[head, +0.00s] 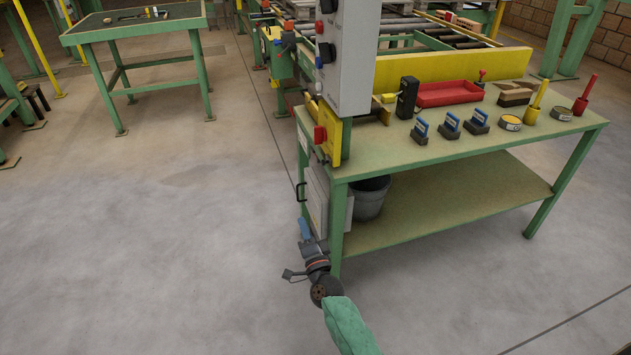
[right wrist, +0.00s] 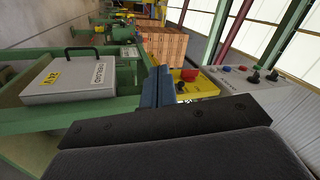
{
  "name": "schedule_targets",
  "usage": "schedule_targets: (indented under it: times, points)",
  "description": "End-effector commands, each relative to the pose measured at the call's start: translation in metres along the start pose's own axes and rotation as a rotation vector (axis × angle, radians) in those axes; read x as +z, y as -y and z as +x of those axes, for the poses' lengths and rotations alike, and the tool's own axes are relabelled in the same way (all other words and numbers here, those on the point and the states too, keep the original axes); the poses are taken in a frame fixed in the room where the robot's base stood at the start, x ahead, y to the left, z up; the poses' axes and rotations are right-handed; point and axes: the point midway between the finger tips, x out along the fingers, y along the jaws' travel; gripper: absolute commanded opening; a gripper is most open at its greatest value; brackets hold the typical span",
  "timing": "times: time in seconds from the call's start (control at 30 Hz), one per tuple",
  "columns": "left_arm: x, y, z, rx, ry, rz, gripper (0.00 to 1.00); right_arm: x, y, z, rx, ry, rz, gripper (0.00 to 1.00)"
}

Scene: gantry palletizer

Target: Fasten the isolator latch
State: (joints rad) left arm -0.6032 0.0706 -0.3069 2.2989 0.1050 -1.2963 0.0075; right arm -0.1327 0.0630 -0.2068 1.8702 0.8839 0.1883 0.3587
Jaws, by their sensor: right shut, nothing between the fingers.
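A yellow plate with a red block (head: 320,135), likely the isolator latch, is on the near left corner of the green bench. In the right wrist view the yellow piece (right wrist: 201,88) with its red block lies just beyond and right of my fingertips. I cannot tell the latch's state. My right gripper (head: 304,228) is shut and empty, with blue fingers. It is below the yellow plate, beside the bench's left leg. Its fingers (right wrist: 157,88) also show in the right wrist view, apart from the yellow piece as far as I can tell. My left gripper is not in view.
A pale box (head: 316,200) with a black handle hangs on the bench's left end, close to my right gripper. A grey control box (head: 346,60) stands above the yellow plate. The green bench (head: 450,160) carries blue-handled tools and a red tray. The floor at left is clear.

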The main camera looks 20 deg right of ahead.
Motion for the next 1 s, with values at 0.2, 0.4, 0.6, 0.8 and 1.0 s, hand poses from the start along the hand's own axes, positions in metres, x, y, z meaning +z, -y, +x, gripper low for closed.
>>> schedule_targets:
  times: [0.2, 0.4, 0.6, 0.8, 1.0]
  points:
    - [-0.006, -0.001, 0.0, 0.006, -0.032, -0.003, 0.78, -0.041, 0.008, -0.005, -0.068, -0.219, 0.128, 0.0]
    - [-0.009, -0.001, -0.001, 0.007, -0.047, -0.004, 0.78, -0.061, 0.014, -0.011, -0.116, -0.324, 0.184, 0.0]
    - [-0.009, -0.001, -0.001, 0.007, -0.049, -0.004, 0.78, -0.063, 0.015, -0.012, -0.125, -0.333, 0.212, 0.0]
    - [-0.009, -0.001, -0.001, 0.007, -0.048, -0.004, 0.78, -0.063, 0.015, -0.012, -0.125, -0.332, 0.211, 0.0]
    - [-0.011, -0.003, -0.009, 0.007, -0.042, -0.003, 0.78, -0.067, 0.017, -0.003, -0.125, -0.331, 0.21, 0.0]
